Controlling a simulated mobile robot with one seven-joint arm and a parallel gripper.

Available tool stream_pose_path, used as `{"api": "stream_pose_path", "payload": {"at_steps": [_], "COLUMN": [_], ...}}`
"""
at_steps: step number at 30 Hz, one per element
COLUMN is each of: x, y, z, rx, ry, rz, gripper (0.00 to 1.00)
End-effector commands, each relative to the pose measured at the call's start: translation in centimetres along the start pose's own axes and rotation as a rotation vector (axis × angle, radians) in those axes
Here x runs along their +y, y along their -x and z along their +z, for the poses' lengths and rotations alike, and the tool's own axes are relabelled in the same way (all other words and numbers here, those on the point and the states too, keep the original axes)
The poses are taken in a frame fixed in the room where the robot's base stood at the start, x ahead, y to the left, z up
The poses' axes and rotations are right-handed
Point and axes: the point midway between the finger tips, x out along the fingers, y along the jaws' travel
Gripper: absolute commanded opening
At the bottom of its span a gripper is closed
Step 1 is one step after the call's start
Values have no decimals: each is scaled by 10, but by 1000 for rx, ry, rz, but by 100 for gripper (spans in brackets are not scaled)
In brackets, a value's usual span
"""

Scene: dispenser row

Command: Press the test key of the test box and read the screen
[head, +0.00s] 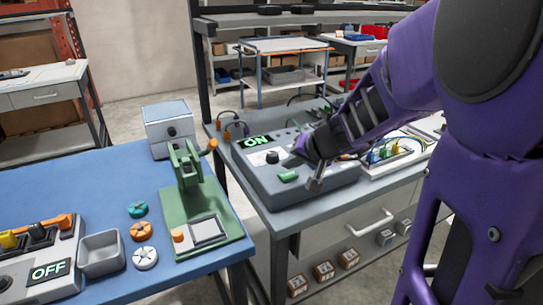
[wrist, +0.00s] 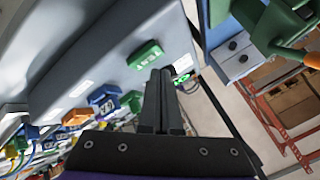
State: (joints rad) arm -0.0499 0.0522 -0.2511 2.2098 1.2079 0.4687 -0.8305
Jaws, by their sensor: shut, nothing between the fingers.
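The grey test box (head: 320,190) stands on the grey bench. The green test key (head: 289,176) is on the box's front part; in the wrist view the key (wrist: 145,55) is marked TEST. My gripper (head: 315,186) is shut and empty, just right of the key in the head view. In the wrist view its fingertips (wrist: 159,72) are close beside the key; I cannot tell whether they touch.
On the blue table (head: 110,190) are a green press (head: 205,225), a grey tray (head: 101,254), colored wheels and a box whose display (head: 48,271) reads OFF. A tray of wired connectors (head: 395,155) lies right of the test box. A gap separates table and bench.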

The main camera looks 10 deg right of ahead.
Motion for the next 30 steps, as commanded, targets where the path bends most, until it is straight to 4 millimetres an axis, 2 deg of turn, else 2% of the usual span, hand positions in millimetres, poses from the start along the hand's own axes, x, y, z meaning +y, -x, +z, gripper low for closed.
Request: {"api": "stream_pose_path", "payload": {"at_steps": [30], "x": [5], "y": [-6], "z": [5], "rx": [0], "ry": [0], "rz": [0], "gripper": [0]}}
